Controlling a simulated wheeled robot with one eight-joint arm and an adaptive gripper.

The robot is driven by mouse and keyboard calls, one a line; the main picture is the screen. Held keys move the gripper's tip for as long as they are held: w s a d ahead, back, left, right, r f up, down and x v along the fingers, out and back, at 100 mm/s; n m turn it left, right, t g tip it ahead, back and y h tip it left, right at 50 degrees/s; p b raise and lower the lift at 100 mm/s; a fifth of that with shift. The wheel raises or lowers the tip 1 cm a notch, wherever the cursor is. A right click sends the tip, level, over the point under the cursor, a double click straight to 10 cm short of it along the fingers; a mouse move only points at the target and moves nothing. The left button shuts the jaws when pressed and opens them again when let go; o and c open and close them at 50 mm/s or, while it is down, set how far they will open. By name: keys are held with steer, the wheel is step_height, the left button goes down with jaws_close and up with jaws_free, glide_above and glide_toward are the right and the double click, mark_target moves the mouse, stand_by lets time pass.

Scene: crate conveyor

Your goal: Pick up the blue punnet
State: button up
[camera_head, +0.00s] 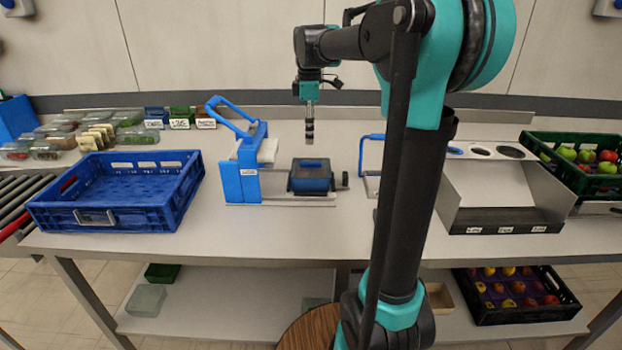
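A small blue punnet (311,184) appears to sit in the dark holder of the blue tray-sealing device (249,182) at mid-table; the holder's frame hides part of it. Other blue punnets (154,113) stand at the back left beside green ones (180,113). My gripper (309,138) points down above the holder, apart from the blue punnet. Its fingers look narrow and close together, with nothing visible between them, but they are too small to tell whether they are open or shut.
A blue crate (112,214) stands at the left, near the roller conveyor (22,192). Lidded punnets (62,140) fill the back left. A grey labelled stand (500,212) and a green crate of apples (565,172) are at the right. Front middle tabletop is clear.

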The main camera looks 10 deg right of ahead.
mark_target(309, 162)
steer(key=f, duration=0.9)
steer(key=shift+s+a, duration=0.15)
steer(key=shift+s, duration=0.15)
steer(key=shift+r, duration=0.1)
jaws_close()
